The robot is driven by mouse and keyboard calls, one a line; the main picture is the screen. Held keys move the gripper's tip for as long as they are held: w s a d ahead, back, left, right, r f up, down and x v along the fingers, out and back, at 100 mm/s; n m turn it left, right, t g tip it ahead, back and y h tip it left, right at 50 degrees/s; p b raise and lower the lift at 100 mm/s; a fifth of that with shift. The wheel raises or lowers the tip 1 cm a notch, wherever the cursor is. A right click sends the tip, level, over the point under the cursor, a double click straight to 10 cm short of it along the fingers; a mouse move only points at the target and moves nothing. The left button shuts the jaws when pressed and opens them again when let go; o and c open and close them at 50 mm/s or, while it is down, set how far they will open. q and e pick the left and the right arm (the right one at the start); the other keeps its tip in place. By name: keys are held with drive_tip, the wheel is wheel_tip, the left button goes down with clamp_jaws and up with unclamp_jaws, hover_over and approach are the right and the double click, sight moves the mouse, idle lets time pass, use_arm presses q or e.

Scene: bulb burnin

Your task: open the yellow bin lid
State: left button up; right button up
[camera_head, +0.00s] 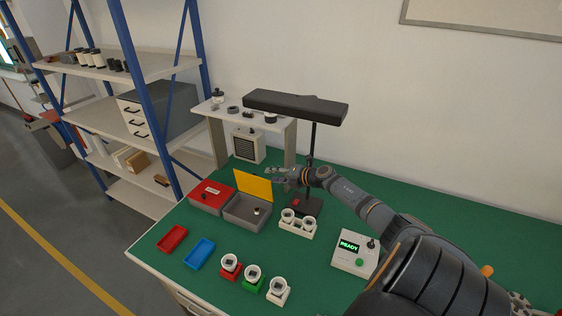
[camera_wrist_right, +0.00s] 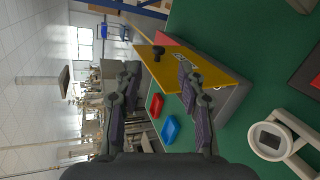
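The yellow bin is a grey box (camera_head: 240,222) on the green bench. Its yellow lid (camera_head: 253,184) stands raised and nearly upright at the back, so the inside shows with a small pale item in it. In the right wrist view the lid (camera_wrist_right: 205,68) has a dark knob (camera_wrist_right: 158,51). My right gripper (camera_head: 268,173) is by the lid's upper right edge. In the right wrist view its two fingers (camera_wrist_right: 158,70) are apart with nothing held between them; contact with the lid cannot be told. My left gripper is out of view.
A red-lidded bin (camera_head: 211,192) sits shut to the left. Red (camera_head: 172,239) and blue (camera_head: 199,253) trays and several bulb sockets (camera_head: 253,276) lie in front. A tester reading READY (camera_head: 355,253) stands right.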

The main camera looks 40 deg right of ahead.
drive_tip(key=shift+v, duration=1.7)
